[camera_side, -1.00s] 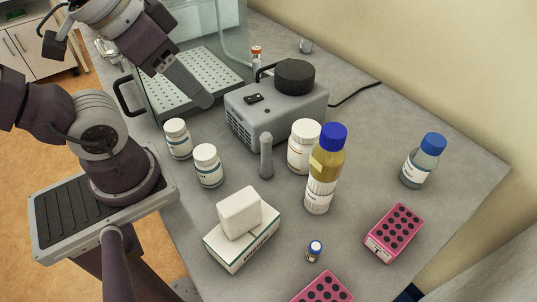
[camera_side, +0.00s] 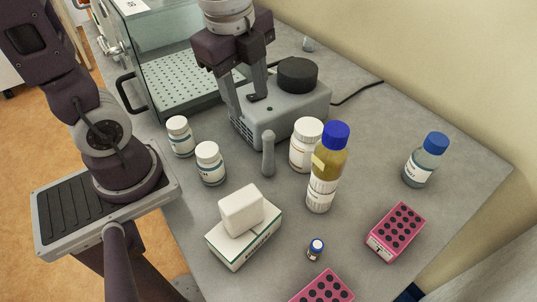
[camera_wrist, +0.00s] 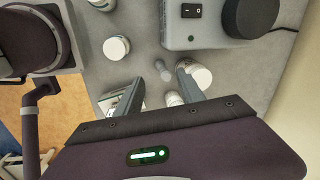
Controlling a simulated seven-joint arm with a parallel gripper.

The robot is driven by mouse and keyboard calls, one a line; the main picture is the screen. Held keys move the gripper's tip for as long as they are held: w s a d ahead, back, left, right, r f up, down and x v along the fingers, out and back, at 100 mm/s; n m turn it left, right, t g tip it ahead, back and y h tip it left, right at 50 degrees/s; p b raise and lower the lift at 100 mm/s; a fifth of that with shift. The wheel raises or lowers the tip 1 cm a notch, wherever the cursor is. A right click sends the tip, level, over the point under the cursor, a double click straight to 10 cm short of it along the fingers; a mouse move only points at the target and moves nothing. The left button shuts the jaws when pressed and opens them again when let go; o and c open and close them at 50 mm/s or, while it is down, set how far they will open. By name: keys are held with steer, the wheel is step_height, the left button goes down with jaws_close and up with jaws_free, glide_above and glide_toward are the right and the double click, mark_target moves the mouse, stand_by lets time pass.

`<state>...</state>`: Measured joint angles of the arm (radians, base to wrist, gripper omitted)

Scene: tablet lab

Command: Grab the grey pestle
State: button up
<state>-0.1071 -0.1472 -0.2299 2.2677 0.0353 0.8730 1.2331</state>
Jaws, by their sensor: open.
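The grey pestle (camera_side: 268,155) stands upright on the bench, in front of the grey machine and left of a white jar. In the wrist view the pestle (camera_wrist: 161,68) shows between the ends of my two fingers, with room on both sides. My gripper (camera_side: 246,106) is open and empty, pointing down. In the side view it overlaps the machine and is above and behind the pestle, apart from it. In the wrist view my gripper (camera_wrist: 160,76) has its fingers spread.
The grey machine (camera_side: 285,118) with a black knob stands behind the pestle. A white jar (camera_side: 306,146) and a tall amber bottle (camera_side: 324,170) are close on its right. Two white bottles (camera_side: 209,165) stand left. A white block on a box (camera_side: 245,240) lies in front.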

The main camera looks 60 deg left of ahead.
mark_target(269, 134)
steer(key=w+f+m, duration=0.1)
steer(key=m, duration=0.1)
steer(key=w+d+f+m+g, duration=0.1)
steer(key=m, duration=0.1)
steer(key=f+m, duration=0.2)
steer(key=m, duration=0.1)
steer(key=shift+w+d+g, duration=0.35)
steer(key=shift+w+g, duration=0.05)
steer(key=f, duration=0.7)
steer(key=shift+d, duration=0.35)
jaws_close()
